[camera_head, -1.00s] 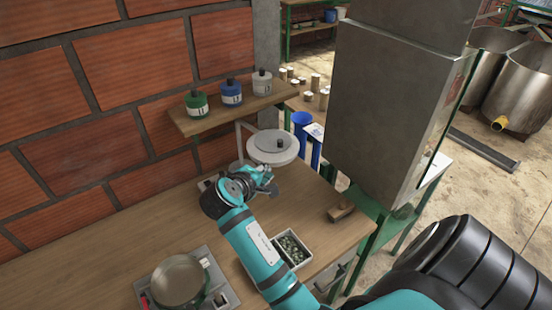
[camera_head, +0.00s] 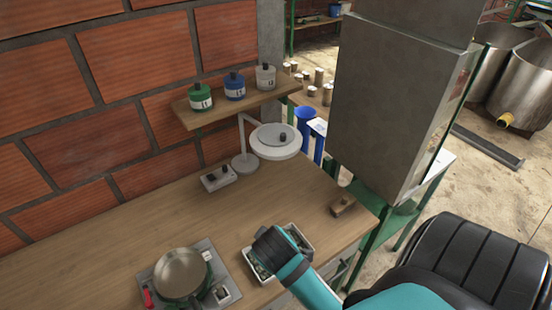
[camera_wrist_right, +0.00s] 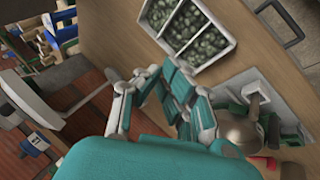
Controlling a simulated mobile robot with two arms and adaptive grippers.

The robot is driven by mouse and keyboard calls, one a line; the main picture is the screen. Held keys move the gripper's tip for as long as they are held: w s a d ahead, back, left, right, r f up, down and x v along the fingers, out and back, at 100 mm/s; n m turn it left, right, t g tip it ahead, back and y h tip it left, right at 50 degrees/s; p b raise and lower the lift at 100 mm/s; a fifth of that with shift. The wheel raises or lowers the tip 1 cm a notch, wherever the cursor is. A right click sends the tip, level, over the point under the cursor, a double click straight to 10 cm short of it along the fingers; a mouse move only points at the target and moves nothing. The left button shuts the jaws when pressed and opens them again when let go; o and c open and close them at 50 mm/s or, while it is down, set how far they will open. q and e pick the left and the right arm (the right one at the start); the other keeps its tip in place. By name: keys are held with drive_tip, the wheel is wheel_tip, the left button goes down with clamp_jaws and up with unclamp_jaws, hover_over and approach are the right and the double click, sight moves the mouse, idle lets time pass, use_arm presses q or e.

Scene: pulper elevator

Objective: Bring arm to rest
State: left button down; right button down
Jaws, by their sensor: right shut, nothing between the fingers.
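My right arm, teal with a dark wrist (camera_head: 275,248), comes in from the bottom of the head view. The wrist is over the white compartment box (camera_head: 297,235) and covers part of it. The gripper's fingers are hidden there. In the right wrist view my right gripper (camera_wrist_right: 175,88) shows teal fingers with pale joints, shut and empty. The same box shows in that view (camera_wrist_right: 212,58), with dark green pieces in it, apart from the fingers as far as I can tell. My left gripper is not in view.
A pan (camera_head: 181,274) sits on a burner base at the front left. A lamp (camera_head: 276,142) and a switch box (camera_head: 218,178) stand at the back. A wooden block (camera_head: 343,206) lies near the right edge. The table's middle is clear.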

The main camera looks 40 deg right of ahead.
drive_tip(key=shift+s+a+f+y, duration=0.3)
drive_tip(key=shift+s+a+f, duration=0.25)
drive_tip(key=shift+s, duration=0.2)
drive_tip(key=shift+a, duration=0.1)
drive_tip(key=s+a+g+y, duration=0.2)
drive_tip(key=s+a+y, duration=0.2)
drive_tip(key=s+a, duration=0.45)
wheel_tip(320, 180, down, 30)
drive_tip(key=s+d+b, duration=0.1)
drive_tip(key=s+b, duration=0.2)
drive_tip(key=b, duration=0.3)
drive_tip(key=s+d+f+g+b, duration=0.1)
drive_tip(key=s+f+b, duration=0.1)
drive_tip(key=s+f, duration=0.6)
drive_tip(key=s+d+f+g+b, duration=0.1)
drive_tip(key=s+d+f+b, duration=0.1)
drive_tip(key=s+f, duration=0.7)
wheel_tip(320, 180, down, 6)
drive_tip(key=shift+d+f+b, duration=0.1)
drive_tip(key=shift+d+b, duration=0.15)
drive_tip(key=shift+b, duration=0.35)
